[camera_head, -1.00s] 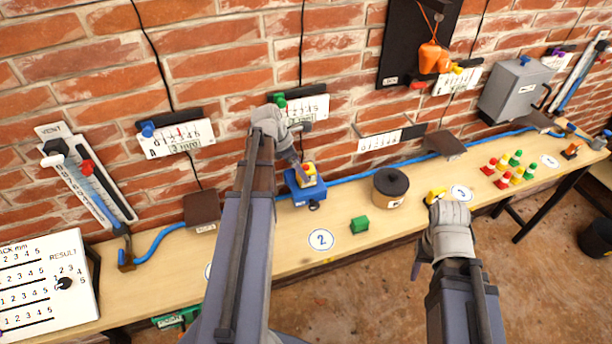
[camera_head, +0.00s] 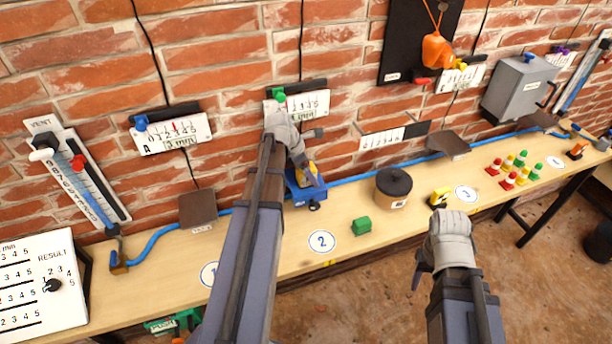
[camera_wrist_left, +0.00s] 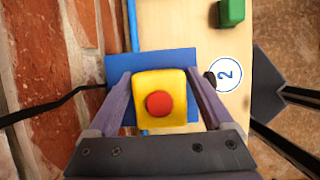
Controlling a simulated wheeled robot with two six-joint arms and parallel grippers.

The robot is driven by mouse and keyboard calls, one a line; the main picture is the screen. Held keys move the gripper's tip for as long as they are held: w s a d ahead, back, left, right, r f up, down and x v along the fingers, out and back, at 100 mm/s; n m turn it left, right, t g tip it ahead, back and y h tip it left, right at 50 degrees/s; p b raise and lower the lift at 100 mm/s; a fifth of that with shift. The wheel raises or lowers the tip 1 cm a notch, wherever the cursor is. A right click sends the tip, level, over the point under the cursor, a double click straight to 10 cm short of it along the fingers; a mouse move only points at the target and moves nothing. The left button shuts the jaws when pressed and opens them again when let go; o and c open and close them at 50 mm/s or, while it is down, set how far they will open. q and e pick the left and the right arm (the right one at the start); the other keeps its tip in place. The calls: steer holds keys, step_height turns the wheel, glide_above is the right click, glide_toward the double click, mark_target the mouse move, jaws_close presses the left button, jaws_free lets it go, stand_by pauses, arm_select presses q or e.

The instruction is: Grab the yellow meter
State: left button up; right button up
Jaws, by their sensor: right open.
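A yellow block with a red round top (camera_wrist_left: 160,104) stands on a blue base (camera_wrist_left: 119,66) in the left wrist view; in the head view the blue base (camera_head: 298,196) is on the bench, with the yellow block partly hidden by my left gripper (camera_head: 308,172). The two fingers of my left gripper (camera_wrist_left: 158,80) lie on either side of the block, very close to it; whether they press on it is unclear. A second, small yellow object with a dark part (camera_head: 440,197) lies on the bench beside the circle marked 3. My right gripper (camera_head: 421,262) is open and empty, in front of the bench edge.
A green block (camera_head: 361,226) and a dark lidded pot (camera_head: 393,188) stand on the bench (camera_head: 285,255). Several red, yellow and green pegs (camera_head: 508,174) stand farther right. A blue hose (camera_head: 352,180) runs along the brick wall, below hanging scales.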

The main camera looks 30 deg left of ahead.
arm_select(q)
jaws_close()
stand_by(0.5)
